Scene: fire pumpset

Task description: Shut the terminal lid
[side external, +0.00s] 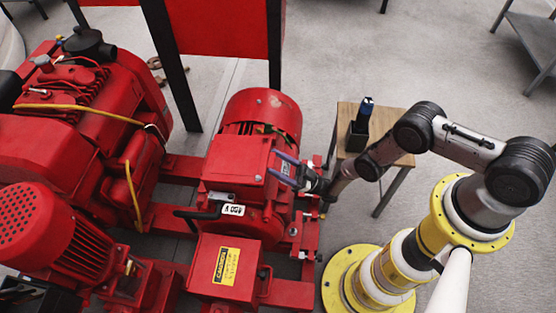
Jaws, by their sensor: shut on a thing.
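The terminal lid (238,163) is a flat red plate on top of the red motor, in the middle of the side external view. My gripper (284,168) is at the right edge of the lid, with its blue-grey fingers shut on that edge. The exact contact is small and partly hidden by the fingers. A small dark and greenish patch shows at the lid's far edge, against the motor housing (262,106). I cannot tell exactly how far the lid is tilted.
A large red engine (85,120) with yellow cables stands at left. A red box with a yellow caution label (227,266) is in front. A small wooden table (385,120) holds a dark holder with a blue-topped tool (362,118). Open grey floor lies behind.

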